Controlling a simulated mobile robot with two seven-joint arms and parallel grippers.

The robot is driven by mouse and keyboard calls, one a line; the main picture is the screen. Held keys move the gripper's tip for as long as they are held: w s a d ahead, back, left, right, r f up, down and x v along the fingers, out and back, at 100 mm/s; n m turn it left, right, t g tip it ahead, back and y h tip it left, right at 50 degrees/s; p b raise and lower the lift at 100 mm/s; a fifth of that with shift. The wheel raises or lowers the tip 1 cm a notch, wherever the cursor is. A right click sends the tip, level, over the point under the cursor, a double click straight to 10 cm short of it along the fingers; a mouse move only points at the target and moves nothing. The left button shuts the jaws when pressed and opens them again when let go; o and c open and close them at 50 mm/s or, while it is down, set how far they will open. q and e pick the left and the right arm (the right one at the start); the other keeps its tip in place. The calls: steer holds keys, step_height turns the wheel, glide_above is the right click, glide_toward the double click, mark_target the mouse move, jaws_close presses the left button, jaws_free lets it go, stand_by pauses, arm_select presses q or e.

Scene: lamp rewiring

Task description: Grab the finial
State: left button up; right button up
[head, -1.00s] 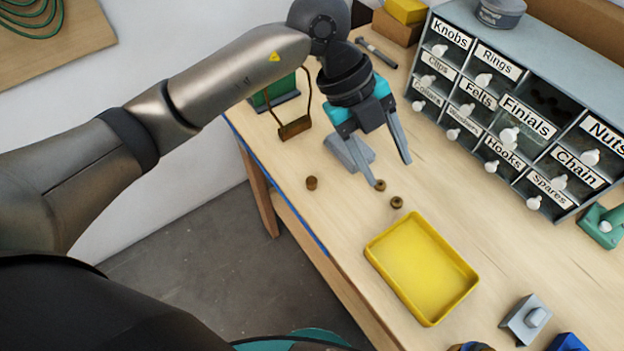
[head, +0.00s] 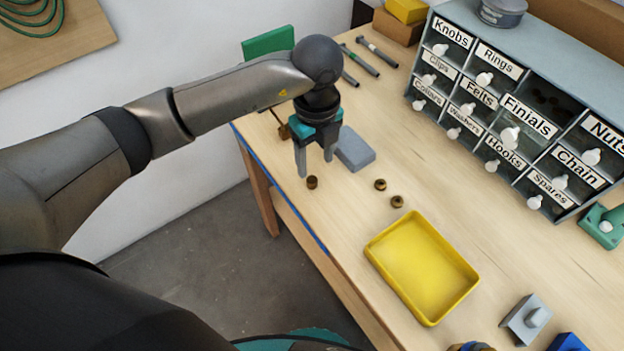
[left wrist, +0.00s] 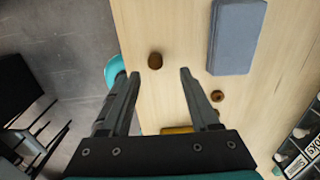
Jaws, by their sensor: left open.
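Three small brown turned pieces lie on the wooden bench. One solid-looking piece, likely the finial (head: 312,183), lies alone near the bench's left edge. The other two (head: 380,184) (head: 397,201) lie to its right and look ring-like. My left gripper (head: 315,168) is open and empty, pointing down just above the lone piece. In the left wrist view the lone piece (left wrist: 155,60) shows between and just beyond the open fingertips (left wrist: 157,75). One ring-like piece (left wrist: 217,96) is right of the right finger. My right gripper is not in view.
A grey block (head: 355,150) lies close right of the left gripper. A yellow tray (head: 422,268) is empty, nearer on the bench. A labelled drawer cabinet (head: 520,100) stands at the back right. Tools (head: 377,52) lie behind. The bench edge is close on the left.

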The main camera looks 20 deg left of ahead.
mark_target(312, 179)
arm_select(q)
steer(key=f, duration=0.5)
steer(key=shift+s+a, duration=0.3)
steer(key=shift+f, duration=0.3)
steer(key=shift+c, duration=0.2)
jaws_close()
